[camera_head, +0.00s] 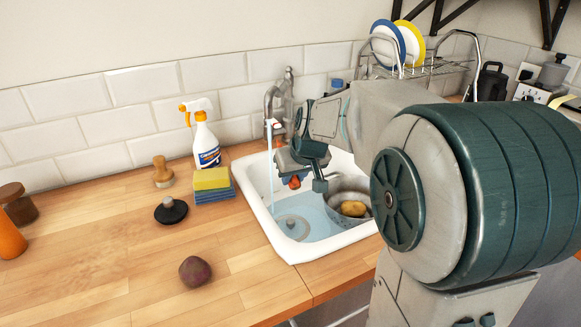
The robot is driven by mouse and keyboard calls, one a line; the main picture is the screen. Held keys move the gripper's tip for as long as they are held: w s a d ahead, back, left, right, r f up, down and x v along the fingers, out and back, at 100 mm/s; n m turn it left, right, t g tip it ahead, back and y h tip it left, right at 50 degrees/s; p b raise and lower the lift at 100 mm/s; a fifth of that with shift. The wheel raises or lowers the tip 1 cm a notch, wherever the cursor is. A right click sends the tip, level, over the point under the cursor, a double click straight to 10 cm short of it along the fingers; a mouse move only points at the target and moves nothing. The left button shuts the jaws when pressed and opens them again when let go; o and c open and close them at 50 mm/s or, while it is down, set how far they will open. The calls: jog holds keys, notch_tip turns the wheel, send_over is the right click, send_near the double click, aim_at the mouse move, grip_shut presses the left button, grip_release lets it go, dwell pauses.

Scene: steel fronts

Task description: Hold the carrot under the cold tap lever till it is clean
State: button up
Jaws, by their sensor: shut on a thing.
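My gripper (296,174) is over the white sink (259,205), shut on the carrot. Only a small orange-red part of the carrot (294,183) shows below the gripper; the rest is hidden, so I cannot tell how clean it is. The grey tap (276,98) stands at the back of the sink, and a thin stream of water (270,165) falls from its spout. The stream passes just left of the gripper in the picture; I cannot see it touching the carrot. I cannot clearly tell the cold lever apart on the tap.
A metal pot (338,186) with a potato (353,208) stands in the sink's right side. A spray bottle (206,145), sponges (212,183), a black plunger-like thing (171,211) and a dark red beet (195,271) are on the left counter. A dish rack (430,68) stands behind.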

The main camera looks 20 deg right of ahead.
jog(key=w+a+p, duration=0.2)
jog(key=w+p, duration=0.3)
jog(key=w, duration=0.6)
dwell(2.4)
jog(key=s+b, duration=0.1)
jog(key=s, duration=0.2)
jog(key=s+d+b, duration=0.1)
jog(key=s+b, duration=0.1)
jog(key=s, duration=0.2)
jog(key=s+b, duration=0.2)
jog(key=s, duration=0.2)
jog(key=shift+s+d, duration=0.25)
jog(key=shift+d, duration=0.15)
jog(key=shift+s, duration=0.1)
